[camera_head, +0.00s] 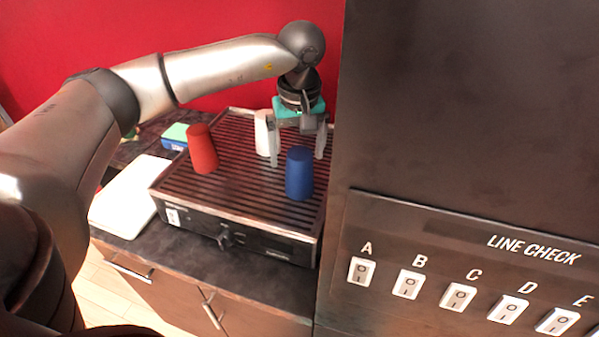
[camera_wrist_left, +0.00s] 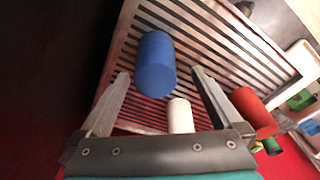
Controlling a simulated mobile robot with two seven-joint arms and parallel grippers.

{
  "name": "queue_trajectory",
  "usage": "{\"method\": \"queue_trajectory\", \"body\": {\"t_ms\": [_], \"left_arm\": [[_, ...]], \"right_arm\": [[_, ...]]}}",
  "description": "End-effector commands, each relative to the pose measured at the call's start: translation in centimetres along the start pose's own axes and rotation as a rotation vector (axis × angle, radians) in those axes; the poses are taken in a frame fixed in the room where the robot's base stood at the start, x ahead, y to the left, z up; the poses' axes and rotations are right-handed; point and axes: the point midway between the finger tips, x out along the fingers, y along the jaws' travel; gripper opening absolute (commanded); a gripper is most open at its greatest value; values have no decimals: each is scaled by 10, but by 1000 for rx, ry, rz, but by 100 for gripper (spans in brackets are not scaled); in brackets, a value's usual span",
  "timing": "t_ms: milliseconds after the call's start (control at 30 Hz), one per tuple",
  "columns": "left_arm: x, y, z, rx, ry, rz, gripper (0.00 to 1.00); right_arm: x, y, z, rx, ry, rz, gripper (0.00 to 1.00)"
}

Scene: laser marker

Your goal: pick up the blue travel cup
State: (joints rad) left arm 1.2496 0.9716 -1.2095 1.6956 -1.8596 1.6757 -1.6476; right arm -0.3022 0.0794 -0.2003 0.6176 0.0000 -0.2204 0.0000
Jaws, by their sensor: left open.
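The blue travel cup (camera_head: 299,174) stands on the slatted top of the laser marker (camera_head: 236,204), near its right side. My left gripper (camera_head: 297,160) is above and behind it, fingers pointing down, open and empty. In the left wrist view the blue cup (camera_wrist_left: 155,64) lies ahead of and between the open fingers (camera_wrist_left: 160,82), closer to the left one. A white cup (camera_head: 263,133) stands behind the blue one, partly hidden by the gripper; it also shows in the wrist view (camera_wrist_left: 180,115). My right gripper is not in view.
A red cup (camera_head: 202,149) stands on the slats to the left. A white board (camera_head: 131,196) and a blue-green box (camera_head: 176,136) lie left of the machine. A tall dark panel (camera_head: 450,120) with labelled switches closes off the right side.

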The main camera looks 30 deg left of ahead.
Motion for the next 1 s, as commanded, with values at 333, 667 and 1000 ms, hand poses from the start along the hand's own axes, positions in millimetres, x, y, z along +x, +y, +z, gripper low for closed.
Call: {"method": "queue_trajectory", "body": {"t_ms": [333, 667, 1000], "left_arm": [[45, 5, 4, -1, -1, -2, 100], [50, 5, 4, 1, 0, 1, 97], [50, 5, 4, 0, 0, 1, 58]], "right_arm": [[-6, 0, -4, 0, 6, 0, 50], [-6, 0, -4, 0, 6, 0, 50], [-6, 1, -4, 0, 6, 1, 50]]}}
